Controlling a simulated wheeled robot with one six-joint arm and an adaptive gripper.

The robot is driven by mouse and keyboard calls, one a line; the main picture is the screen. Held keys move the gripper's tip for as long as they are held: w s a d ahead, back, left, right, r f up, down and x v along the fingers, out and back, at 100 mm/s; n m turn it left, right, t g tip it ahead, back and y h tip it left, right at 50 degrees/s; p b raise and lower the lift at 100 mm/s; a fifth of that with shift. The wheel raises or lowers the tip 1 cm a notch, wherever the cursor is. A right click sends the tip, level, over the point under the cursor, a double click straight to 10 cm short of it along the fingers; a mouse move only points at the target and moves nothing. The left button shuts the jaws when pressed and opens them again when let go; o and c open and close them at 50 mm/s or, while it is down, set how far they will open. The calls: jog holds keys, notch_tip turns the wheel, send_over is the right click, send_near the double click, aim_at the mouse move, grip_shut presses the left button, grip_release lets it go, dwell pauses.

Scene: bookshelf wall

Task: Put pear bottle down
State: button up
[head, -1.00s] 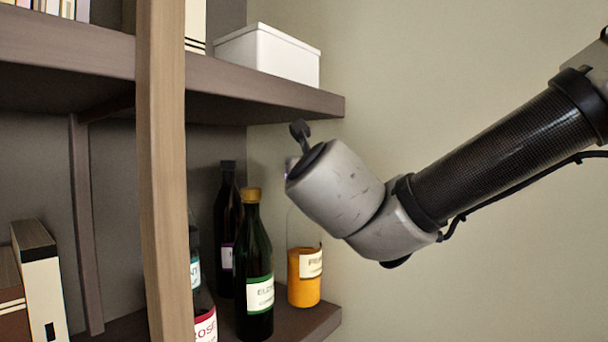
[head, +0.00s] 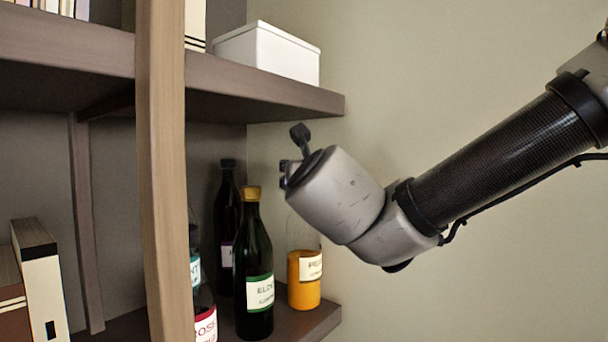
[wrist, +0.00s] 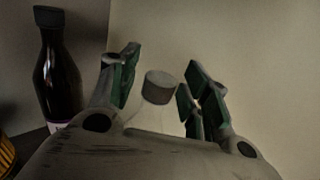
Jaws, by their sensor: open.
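The pear bottle (head: 304,278) is clear glass with orange contents and a pale label, only partly readable. It stands upright on the lower shelf near its right end, in the head view. My gripper (head: 292,155) is at its top and hides its neck and cap there. In the wrist view, the bottle's grey cap (wrist: 160,86) and clear neck sit between the two spread fingers of my gripper (wrist: 164,80). Gaps show on both sides of the cap, so the gripper is open around it without a grip.
A dark green bottle with a gold cap (head: 254,265) and a dark bottle (head: 227,230) stand close on the left. The upper shelf (head: 270,98) with a white box (head: 267,53) is above. A wooden post (head: 162,170) is further left. The right side is clear.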

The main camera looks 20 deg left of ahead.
jog(key=v, duration=1.2)
jog(key=shift+r, duration=0.1)
